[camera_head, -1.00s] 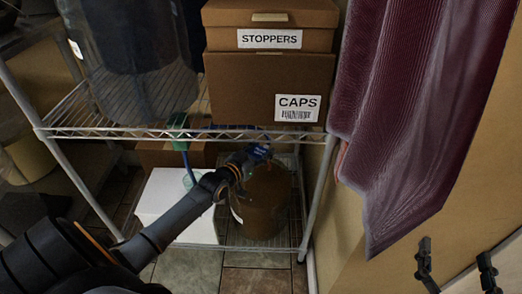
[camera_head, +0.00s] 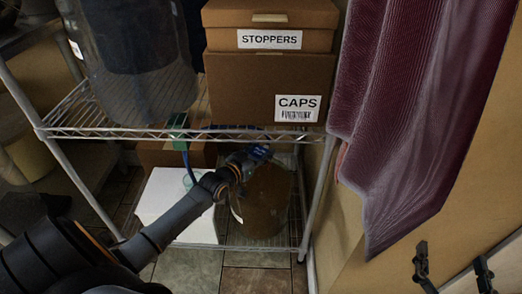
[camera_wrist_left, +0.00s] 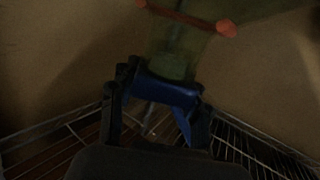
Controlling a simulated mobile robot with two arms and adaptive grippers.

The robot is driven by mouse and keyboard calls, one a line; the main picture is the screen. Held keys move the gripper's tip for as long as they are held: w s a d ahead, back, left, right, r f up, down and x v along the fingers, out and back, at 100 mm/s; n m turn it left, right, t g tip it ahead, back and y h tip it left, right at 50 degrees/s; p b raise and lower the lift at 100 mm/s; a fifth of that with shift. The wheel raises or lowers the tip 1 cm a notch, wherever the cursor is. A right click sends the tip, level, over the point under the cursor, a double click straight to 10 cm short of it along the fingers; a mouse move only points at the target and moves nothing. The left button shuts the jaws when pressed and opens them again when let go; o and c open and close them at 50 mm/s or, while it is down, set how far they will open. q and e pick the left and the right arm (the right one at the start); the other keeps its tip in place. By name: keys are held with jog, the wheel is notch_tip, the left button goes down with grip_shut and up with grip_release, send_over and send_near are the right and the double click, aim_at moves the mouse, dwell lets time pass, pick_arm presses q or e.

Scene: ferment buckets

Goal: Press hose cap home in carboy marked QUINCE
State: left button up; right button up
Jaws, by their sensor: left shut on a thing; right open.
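My left arm reaches in from the left to the lower shelf. My left gripper (camera_head: 256,155) is at the top of a brown carboy (camera_head: 267,203), near its mouth. A pale tag on the carboy's left side is too small to read. In the left wrist view, the left gripper (camera_wrist_left: 160,108) is shut around a blue piece (camera_wrist_left: 172,90), seemingly the hose cap; a dim greenish translucent part (camera_wrist_left: 176,62) lies just beyond it. I cannot tell whether the cap touches or sits in the mouth. My right gripper (camera_head: 453,268) is open and empty at the lower right.
The wire shelf (camera_head: 160,133) above leaves little headroom over the carboy. It holds boxes marked STOPPERS (camera_head: 270,25) and CAPS (camera_head: 265,85) and a large dark clear vessel (camera_head: 140,75). A white box (camera_head: 175,205) stands left of the carboy. A maroon cloth (camera_head: 420,110) hangs at right.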

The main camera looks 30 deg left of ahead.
jog(key=shift+f, duration=0.15)
pick_arm(q)
jog(key=o, duration=1.3)
pick_arm(e)
jog(key=shift+f, duration=0.1)
pick_arm(q)
jog(key=shift+s, duration=0.1)
jog(key=s, duration=0.4)
jog(key=s+r, duration=0.1)
jog(key=s, duration=0.6)
jog(key=shift+s+a+r, duration=0.25)
jog(key=shift+s+r, duration=0.1)
jog(key=shift+r, duration=0.05)
jog(key=shift+s, duration=0.1)
